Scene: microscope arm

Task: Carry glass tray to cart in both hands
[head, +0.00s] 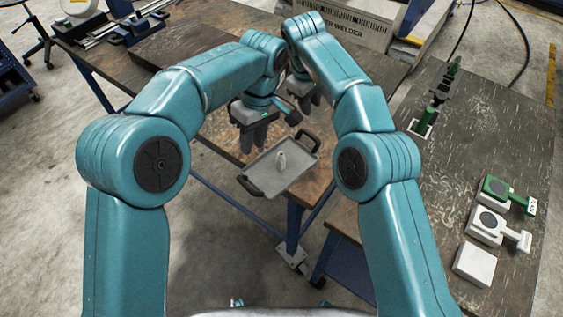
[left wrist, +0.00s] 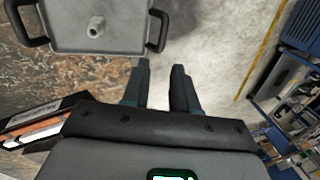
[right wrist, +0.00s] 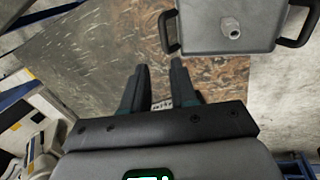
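The grey tray (head: 270,174) has a black handle at each end and a small pale bottle-like piece (head: 281,160) standing on it. It is at the near edge of the brown bench, partly seen against the floor. It also shows in the left wrist view (left wrist: 70,38) and the right wrist view (right wrist: 205,35). My left gripper (head: 246,148) is open and empty, just beside the tray, with a handle (left wrist: 158,30) ahead of its fingers. My right gripper (head: 305,108) is open and empty beyond the far handle (right wrist: 168,32). I cannot tell which thing is the cart.
A dark table (head: 460,150) at right holds a green stand (head: 425,122) and several small white and green devices (head: 487,225). A blue wheeled unit (head: 14,85) stands at far left.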

